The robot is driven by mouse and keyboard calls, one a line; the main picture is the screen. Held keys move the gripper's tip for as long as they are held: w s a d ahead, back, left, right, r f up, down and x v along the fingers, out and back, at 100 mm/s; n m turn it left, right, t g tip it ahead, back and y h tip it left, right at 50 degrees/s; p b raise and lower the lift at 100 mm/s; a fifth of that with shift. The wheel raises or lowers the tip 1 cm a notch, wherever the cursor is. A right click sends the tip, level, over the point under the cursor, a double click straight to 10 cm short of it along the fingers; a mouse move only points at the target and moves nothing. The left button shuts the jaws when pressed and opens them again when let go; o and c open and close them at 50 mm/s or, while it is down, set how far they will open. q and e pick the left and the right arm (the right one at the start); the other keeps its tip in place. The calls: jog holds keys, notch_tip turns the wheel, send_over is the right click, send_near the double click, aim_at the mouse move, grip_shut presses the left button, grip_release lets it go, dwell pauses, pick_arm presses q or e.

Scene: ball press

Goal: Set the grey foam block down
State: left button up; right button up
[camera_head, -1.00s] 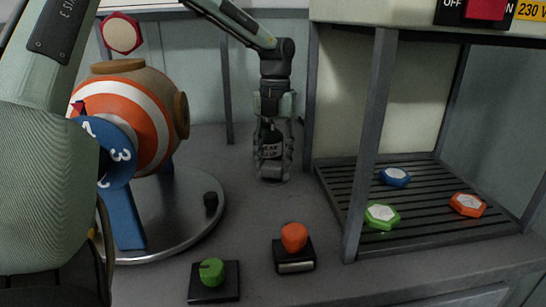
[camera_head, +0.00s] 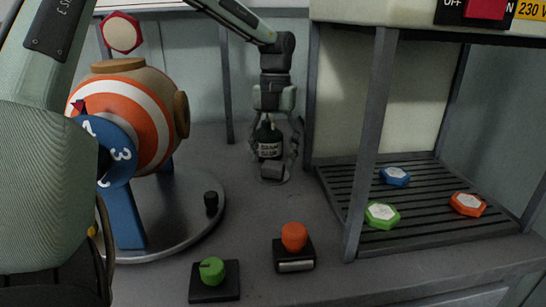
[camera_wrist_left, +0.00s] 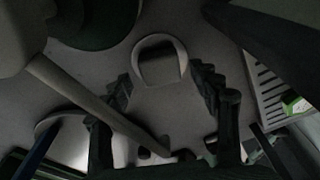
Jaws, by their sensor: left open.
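My right gripper is not in view.
An orange-and-white striped ball (camera_head: 130,125) stands on a round metal plate (camera_head: 190,220) at left. An orange knob (camera_head: 294,237) and a green knob (camera_head: 212,270) are in front. A slatted press bed (camera_head: 420,232) with coloured hexagonal pieces is at right, behind a grey post (camera_head: 368,145).

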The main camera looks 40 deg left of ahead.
aim_at(275, 161)
pick_arm(q)
notch_tip(275, 161, up, 11)
jog(key=w, duration=0.1)
jog(key=shift+a, duration=0.35)
